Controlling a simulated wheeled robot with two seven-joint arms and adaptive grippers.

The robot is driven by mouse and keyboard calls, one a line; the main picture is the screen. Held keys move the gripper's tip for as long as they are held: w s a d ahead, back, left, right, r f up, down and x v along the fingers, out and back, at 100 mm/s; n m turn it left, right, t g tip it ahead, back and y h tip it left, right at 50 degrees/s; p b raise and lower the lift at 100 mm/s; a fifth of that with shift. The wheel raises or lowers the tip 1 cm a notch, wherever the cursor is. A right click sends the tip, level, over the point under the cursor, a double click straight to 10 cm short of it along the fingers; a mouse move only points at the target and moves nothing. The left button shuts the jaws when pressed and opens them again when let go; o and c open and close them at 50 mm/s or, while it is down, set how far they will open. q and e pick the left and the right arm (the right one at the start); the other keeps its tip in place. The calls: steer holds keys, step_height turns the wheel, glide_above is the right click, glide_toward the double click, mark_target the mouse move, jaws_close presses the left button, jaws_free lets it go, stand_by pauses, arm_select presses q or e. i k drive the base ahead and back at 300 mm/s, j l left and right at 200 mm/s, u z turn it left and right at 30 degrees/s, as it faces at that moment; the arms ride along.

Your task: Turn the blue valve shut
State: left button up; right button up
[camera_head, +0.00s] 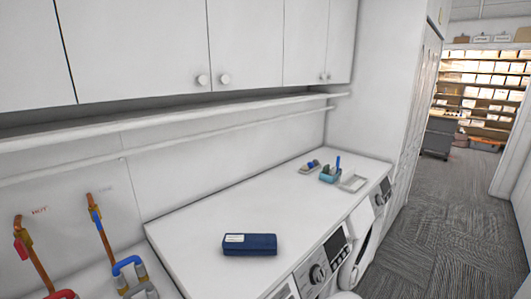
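The blue valve (96,216) is on a copper pipe on the left wall, in the lower left of the head view. Its small blue lever appears roughly in line with the pipe, though its exact angle is hard to tell at this size. A faint label is on the wall beside it. Neither of my grippers shows in this view.
A red-handled valve (21,248) on another copper pipe, marked HOT, is left of the blue one. A white counter (200,215) over washing machines holds a dark blue case (249,244) and small items. Wall cabinets (140,45) hang above. Carpeted floor (425,220) is open at right.

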mark_target(95, 215)
steer(key=u, duration=1.35)
